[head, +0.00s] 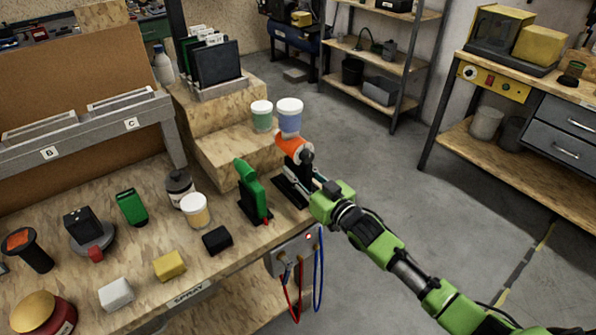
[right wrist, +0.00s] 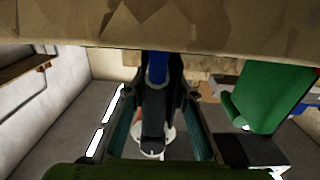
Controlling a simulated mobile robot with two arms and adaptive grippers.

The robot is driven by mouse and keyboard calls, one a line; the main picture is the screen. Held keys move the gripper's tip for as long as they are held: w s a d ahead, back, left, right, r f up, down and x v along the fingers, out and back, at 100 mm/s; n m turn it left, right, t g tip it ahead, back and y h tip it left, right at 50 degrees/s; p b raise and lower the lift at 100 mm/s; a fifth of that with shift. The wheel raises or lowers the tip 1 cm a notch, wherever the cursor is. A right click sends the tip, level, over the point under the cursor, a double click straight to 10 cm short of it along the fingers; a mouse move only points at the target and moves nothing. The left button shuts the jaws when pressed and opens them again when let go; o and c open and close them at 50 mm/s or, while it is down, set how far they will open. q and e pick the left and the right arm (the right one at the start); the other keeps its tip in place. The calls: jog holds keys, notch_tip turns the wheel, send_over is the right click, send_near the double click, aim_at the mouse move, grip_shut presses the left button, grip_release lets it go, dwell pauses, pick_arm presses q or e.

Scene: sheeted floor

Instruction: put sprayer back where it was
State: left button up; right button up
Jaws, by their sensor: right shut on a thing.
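The sprayer, with an orange body (head: 293,148) and dark lower parts, stands near the right end of the bench in the head view. A blue cup with a white lid (head: 289,116) shows directly above it; I cannot tell whether it is attached. My right gripper (head: 314,183) reaches in from the right and is shut on the sprayer. In the right wrist view, the dark handle (right wrist: 155,105) lies between the fingers (right wrist: 157,120). A black stand (head: 290,191) shows below the sprayer; whether they touch is unclear. My left gripper is not in view.
A green tool (head: 252,190) stands upright just left of the sprayer. A green cup (head: 261,116) is by the wooden step (head: 235,150). Jars, blocks and tools crowd the bench (head: 230,262). Red and blue cables (head: 318,270) hang at its edge. Open floor lies right.

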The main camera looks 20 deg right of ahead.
jog(key=o, duration=0.3)
jog(key=shift+f, duration=0.1)
jog(key=o, duration=0.4)
jog(key=shift+s, duration=0.2)
jog(key=b+v, duration=0.1)
jog(key=v, duration=1)
jog(key=shift+s+d, duration=0.2)
jog(key=shift+s, duration=0.1)
